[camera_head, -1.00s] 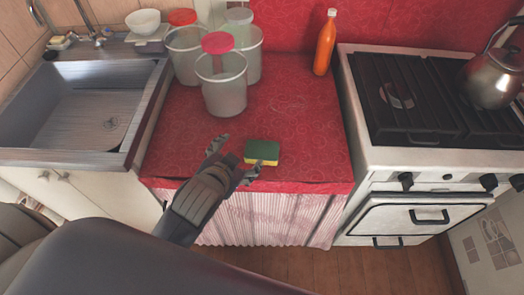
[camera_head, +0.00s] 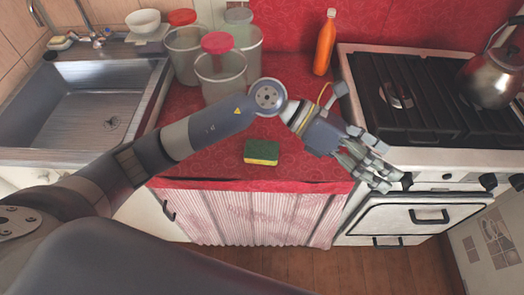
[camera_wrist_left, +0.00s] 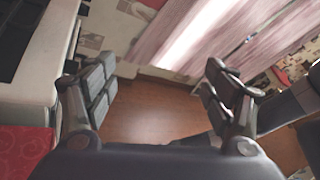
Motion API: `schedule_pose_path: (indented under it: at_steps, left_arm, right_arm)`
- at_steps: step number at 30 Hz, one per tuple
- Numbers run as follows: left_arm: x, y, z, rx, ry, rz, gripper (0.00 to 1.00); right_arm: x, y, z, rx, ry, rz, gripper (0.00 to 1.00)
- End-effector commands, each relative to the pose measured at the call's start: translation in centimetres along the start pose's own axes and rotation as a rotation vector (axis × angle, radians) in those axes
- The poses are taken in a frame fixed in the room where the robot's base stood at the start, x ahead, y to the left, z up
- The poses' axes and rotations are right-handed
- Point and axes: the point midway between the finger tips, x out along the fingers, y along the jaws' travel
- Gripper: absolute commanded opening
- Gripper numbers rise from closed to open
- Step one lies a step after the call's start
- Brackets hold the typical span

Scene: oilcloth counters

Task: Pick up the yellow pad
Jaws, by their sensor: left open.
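The yellow pad (camera_head: 261,152) is a sponge with a dark green top and a yellow front edge. It lies flat near the front edge of the red counter (camera_head: 215,168) in the head view. My left gripper (camera_head: 378,170) is to the right of the pad and apart from it, in front of the stove's edge. The pad does not show in the wrist view. My right gripper is not in view.
Several clear tubs (camera_head: 220,75) with red or grey lids stand at the back left of the counter. An orange bottle (camera_head: 324,45) stands at the back right. The stove (camera_head: 425,165) is right, the sink (camera_head: 85,105) left. Counter around the pad is clear.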

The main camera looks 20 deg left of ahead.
Motion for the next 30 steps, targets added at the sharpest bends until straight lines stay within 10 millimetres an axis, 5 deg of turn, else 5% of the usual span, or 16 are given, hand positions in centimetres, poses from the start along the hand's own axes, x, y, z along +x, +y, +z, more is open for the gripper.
schedule_pose_path:
  at_steps: [6, 12, 15, 19, 30]
  left_arm:
    - [-7.7, 8.5, -8.2, 0.190, 0.625, 0.252, 0.78]
    - [-17.5, 12.9, -10.5, 0.198, 1.013, 0.440, 0.78]
    - [-20.6, 13.6, -10.7, 0.184, 1.112, 0.491, 0.78]
    - [-21.9, 14.2, -11.5, 0.169, 1.166, 0.515, 0.78]
    - [-20.6, 16.4, -15.4, 0.171, 1.166, 0.516, 0.78]
  right_arm:
    - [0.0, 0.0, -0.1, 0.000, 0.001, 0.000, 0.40]
    - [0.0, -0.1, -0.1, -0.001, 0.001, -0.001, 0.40]
    - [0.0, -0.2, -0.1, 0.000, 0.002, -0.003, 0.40]
    - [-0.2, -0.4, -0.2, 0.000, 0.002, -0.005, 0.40]
    - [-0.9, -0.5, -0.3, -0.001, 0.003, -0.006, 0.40]
